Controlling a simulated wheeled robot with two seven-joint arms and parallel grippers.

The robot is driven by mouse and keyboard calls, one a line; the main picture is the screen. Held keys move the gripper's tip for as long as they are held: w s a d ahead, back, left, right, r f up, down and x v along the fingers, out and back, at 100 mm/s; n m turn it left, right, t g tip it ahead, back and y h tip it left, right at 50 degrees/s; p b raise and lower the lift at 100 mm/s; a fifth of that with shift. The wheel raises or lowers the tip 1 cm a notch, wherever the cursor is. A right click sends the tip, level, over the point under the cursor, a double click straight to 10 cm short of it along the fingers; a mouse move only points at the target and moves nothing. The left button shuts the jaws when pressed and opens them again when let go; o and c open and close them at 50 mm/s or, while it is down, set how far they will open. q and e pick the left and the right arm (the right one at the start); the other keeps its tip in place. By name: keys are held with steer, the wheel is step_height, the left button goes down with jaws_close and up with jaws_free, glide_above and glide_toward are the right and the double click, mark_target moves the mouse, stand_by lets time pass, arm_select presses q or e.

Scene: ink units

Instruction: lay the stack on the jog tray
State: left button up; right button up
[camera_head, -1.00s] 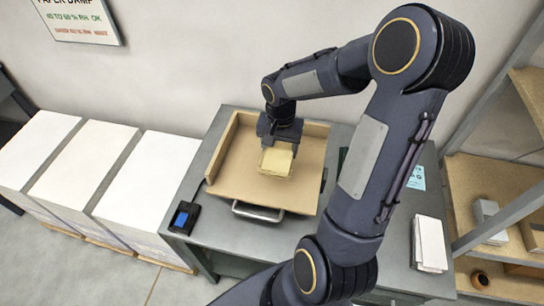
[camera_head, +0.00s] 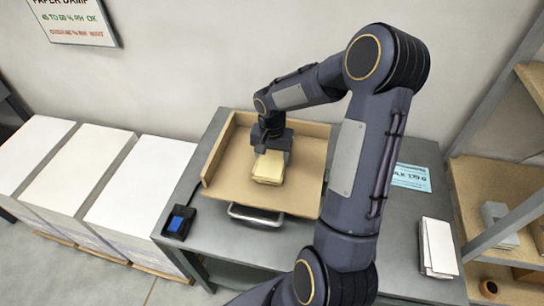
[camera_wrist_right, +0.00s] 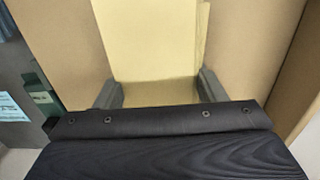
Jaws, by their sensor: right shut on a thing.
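The stack (camera_head: 269,168) is a small block of pale yellow sheets. My right gripper (camera_head: 270,150) is shut on its far end, over the jog tray (camera_head: 228,190). The tray is a tan board with raised walls at its left and back and a metal handle at its front. In the right wrist view the stack (camera_wrist_right: 150,40) lies between the two fingers (camera_wrist_right: 158,90), with tan tray surface (camera_wrist_right: 50,35) on both sides. I cannot tell whether the stack touches the tray floor. My left gripper is not in view.
The tray sits on a grey table (camera_head: 300,236). A small black device with a blue screen (camera_head: 180,222) is at the table's left. A white pad (camera_head: 437,247) and a light blue card (camera_head: 411,177) lie to the right. Tall white paper piles (camera_head: 85,170) stand left; shelves (camera_head: 500,200) stand right.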

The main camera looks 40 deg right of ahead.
mark_target(272, 155)
steer(key=shift+f, duration=0.15)
steer(key=o, duration=1.3)
steer(key=shift+c, duration=0.2)
steer(key=shift+r, duration=0.35)
step_height(272, 155, up, 11)
steer(key=s+a+r+n+t+y, duration=0.1)
steer(key=s+a+n+t+y, duration=0.1)
steer(key=s+a+n, duration=0.2)
steer(key=s+a+r+n+t+y, duration=0.1)
steer(key=s+a+r+n+t, duration=0.1)
steer(key=s+a, duration=0.9)
steer(key=s+n+t, duration=0.1)
steer(key=s+n, duration=0.1)
steer(key=s, duration=0.1)
steer(key=shift+s+r+n+t+y+b, duration=0.15)
steer(key=shift+s+n+t+y+b, duration=0.15)
steer(key=shift+s+y+b, duration=0.1)
